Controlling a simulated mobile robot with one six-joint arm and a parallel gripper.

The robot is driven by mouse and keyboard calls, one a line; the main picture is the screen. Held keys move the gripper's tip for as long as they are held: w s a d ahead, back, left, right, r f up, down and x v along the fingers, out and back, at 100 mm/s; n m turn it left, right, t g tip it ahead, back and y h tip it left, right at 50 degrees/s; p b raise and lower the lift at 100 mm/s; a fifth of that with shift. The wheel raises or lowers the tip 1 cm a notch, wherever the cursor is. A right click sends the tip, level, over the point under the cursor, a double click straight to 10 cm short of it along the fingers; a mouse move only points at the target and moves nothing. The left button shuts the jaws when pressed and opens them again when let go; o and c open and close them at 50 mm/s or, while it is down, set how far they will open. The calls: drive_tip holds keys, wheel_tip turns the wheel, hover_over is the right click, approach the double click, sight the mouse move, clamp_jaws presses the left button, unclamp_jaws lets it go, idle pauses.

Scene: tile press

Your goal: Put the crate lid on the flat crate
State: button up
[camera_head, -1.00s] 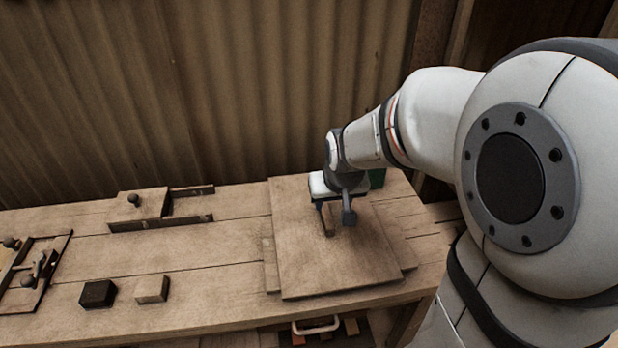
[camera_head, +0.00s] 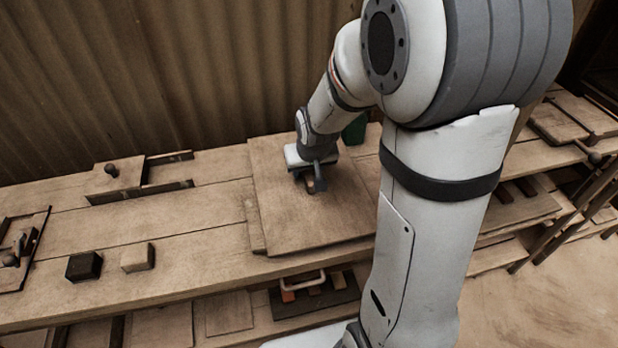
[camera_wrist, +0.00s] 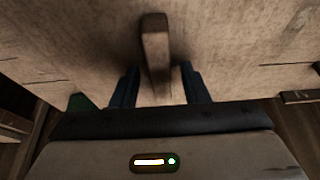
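A large flat square wooden board (camera_head: 283,212), which looks like the crate lid, lies flat on the bench. A thin wooden edge (camera_head: 251,215) shows from under its left side; whether that is the flat crate I cannot tell. A wooden bar handle (camera_wrist: 155,50) stands on the board. My gripper (camera_head: 315,185) is low over the board at this handle. In the wrist view my gripper (camera_wrist: 158,80) is open, its two dark fingers on either side of the handle, with gaps between. My arm hides the board's right part.
A dark block (camera_head: 84,266) and a light wooden block (camera_head: 138,257) sit on the bench at left. A knobbed wooden piece (camera_head: 113,177) lies behind them. A handled tray (camera_head: 318,298) is on the lower shelf. A green object (camera_head: 354,130) stands behind my gripper.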

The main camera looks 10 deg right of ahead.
clamp_jaws()
idle(0.5)
